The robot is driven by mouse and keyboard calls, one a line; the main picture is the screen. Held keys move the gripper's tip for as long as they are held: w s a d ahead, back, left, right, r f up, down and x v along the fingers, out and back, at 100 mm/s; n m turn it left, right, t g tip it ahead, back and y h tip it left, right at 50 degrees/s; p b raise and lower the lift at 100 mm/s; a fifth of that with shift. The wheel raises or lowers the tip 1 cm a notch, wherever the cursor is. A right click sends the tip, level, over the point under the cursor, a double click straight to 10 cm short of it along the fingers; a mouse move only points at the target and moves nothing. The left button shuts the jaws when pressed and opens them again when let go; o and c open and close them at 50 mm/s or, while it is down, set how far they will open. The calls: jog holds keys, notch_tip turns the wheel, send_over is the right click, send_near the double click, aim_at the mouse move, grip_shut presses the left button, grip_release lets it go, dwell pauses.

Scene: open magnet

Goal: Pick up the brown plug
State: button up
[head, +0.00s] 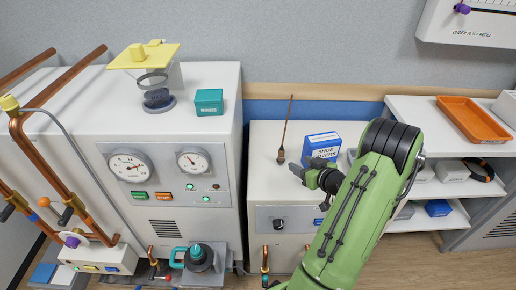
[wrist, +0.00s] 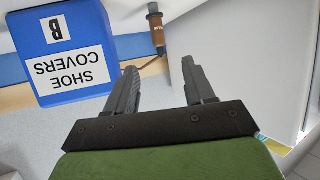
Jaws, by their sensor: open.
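The brown plug (head: 281,157) is small, with a thin brown cord running up from it, and shows at the top of the white cabinet in the head view. In the wrist view the plug (wrist: 157,32) has a dark end and a brown body with small lettering. It lies beyond the fingertips, roughly in line with the gap between them. My gripper (head: 296,173) is open and empty, just right of and below the plug in the head view. Its two dark fingers (wrist: 160,68) stand apart in the wrist view, not touching the plug.
A blue shoe covers box (head: 322,146) stands close to the right of the plug; it fills the upper left of the wrist view (wrist: 75,50). A taller white console (head: 190,125) with gauges rises to the left. White shelves (head: 425,108) with an orange tray (head: 472,119) are at right.

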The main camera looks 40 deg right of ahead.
aim_at(281, 156)
jog(key=b+x, duration=0.1)
jog(key=x, duration=1.4)
jog(key=shift+w+d, duration=0.15)
jog(key=shift+d, duration=0.05)
jog(key=shift+r, duration=0.1)
grip_shut()
